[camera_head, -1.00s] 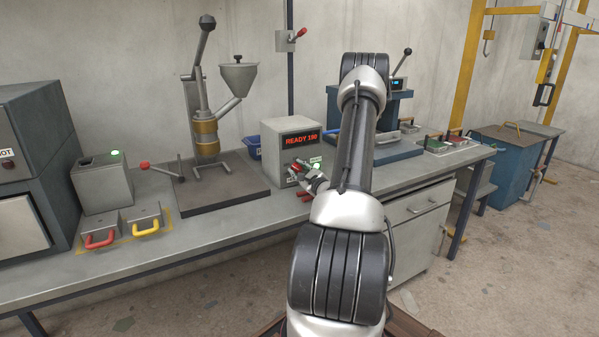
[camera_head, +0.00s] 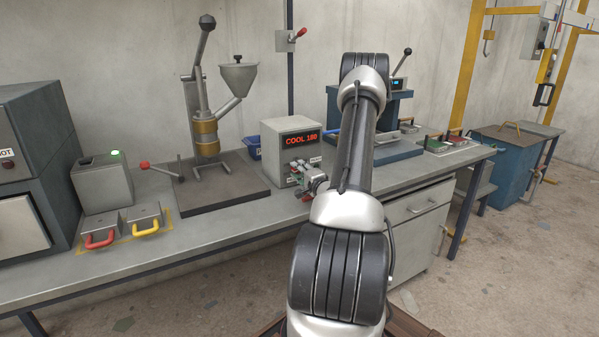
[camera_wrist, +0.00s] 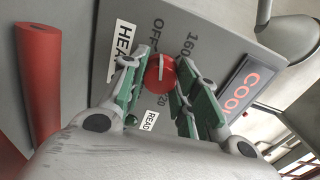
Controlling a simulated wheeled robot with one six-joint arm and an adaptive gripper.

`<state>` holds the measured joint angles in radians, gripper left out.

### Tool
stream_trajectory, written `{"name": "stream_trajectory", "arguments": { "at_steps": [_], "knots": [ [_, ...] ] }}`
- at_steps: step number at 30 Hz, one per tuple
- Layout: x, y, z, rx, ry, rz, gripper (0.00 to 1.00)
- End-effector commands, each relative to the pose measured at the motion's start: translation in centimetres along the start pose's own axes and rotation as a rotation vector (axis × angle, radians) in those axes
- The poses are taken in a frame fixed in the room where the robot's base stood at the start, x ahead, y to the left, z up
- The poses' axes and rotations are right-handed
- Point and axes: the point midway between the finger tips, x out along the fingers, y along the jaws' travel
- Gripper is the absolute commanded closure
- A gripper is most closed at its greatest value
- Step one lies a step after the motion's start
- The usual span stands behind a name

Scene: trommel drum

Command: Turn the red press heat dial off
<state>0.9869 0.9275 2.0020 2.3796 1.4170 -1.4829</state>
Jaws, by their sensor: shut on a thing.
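The grey control box (camera_head: 277,152) on the bench has a red display (camera_head: 301,139) reading "COOL" and a number that looks like 180. The red heat dial (camera_wrist: 160,72) is on its front panel, among printed "OFF", "160" and "HEAT" marks. Its white line points roughly towards the "OFF" print; I cannot tell if it is exactly on it. My gripper (camera_wrist: 157,68) is shut on the dial, with green-padded fingers on both sides. In the head view my gripper (camera_head: 303,172) is at the box front and hides the dial.
A red cylinder (camera_wrist: 38,75) stands close beside the panel in the wrist view. A hopper press (camera_head: 205,135) on a dark plate is left of the box, with a red-knobbed lever (camera_head: 146,165). A blue press (camera_head: 398,108) stands to the right, partly behind my arm.

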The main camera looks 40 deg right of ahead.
Motion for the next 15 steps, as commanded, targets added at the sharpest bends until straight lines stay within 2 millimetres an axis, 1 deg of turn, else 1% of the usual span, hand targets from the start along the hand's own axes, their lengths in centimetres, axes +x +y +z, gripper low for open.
{"name": "stream_trajectory", "arguments": {
  "at_steps": [6,15],
  "knots": [
    [-0.08,0.17,0.06,-0.137,-0.001,0.004,0.94],
    [-0.09,0.2,0.07,-0.237,-0.001,0.005,0.94]
  ]
}}
